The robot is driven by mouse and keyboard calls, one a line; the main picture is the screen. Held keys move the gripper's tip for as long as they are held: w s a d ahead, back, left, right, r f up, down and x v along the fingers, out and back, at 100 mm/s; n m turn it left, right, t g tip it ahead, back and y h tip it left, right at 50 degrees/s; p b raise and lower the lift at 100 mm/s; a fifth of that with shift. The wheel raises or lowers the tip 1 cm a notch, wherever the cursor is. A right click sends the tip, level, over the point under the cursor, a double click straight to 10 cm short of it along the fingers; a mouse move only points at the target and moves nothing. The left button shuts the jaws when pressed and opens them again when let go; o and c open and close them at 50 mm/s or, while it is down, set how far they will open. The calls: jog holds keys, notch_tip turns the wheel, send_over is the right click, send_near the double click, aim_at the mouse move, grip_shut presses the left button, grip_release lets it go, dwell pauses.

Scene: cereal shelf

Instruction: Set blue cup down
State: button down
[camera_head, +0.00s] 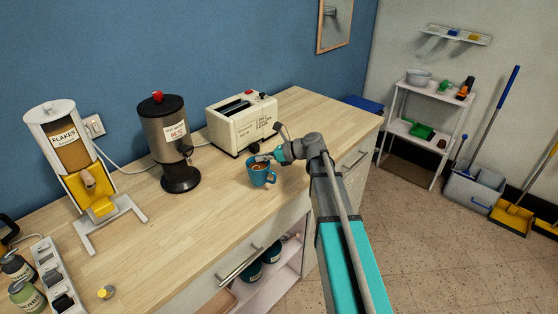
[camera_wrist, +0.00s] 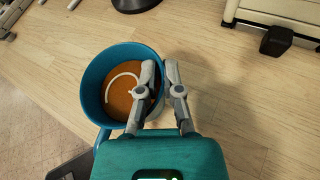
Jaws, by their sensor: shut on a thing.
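The blue cup (camera_head: 259,174) is upright at the wooden counter (camera_head: 224,205), in front of the toaster. In the wrist view the cup (camera_wrist: 88,88) holds a brown liquid (camera_wrist: 120,95) with a pale curved mark on it. My gripper (camera_head: 264,158) reaches in from the right at the cup's rim. In the wrist view my gripper (camera_wrist: 158,70) is shut on the cup's wall, one finger inside the cup and one outside. I cannot tell whether the cup's base touches the counter.
The cream toaster (camera_head: 241,121) stands behind the cup. A dark drink dispenser (camera_head: 168,145) is to its left, and a flakes dispenser (camera_head: 70,155) stands farther left. Bare counter lies left of the cup and in front of it. The counter's front edge is close.

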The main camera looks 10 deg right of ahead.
jog(key=shift+w, duration=0.1)
jog(key=shift+a, duration=0.2)
jog(key=shift+r, duration=0.1)
jog(key=shift+d+r+p, duration=0.35)
jog(key=shift+d+p, duration=0.1)
jog(key=s+d+r+m+t+p, duration=0.1)
jog(key=s+d+r+p, duration=0.2)
jog(key=d+r+p, duration=0.6)
jog(key=shift+s+d+h, duration=0.4)
jog(key=shift+d, duration=1.75)
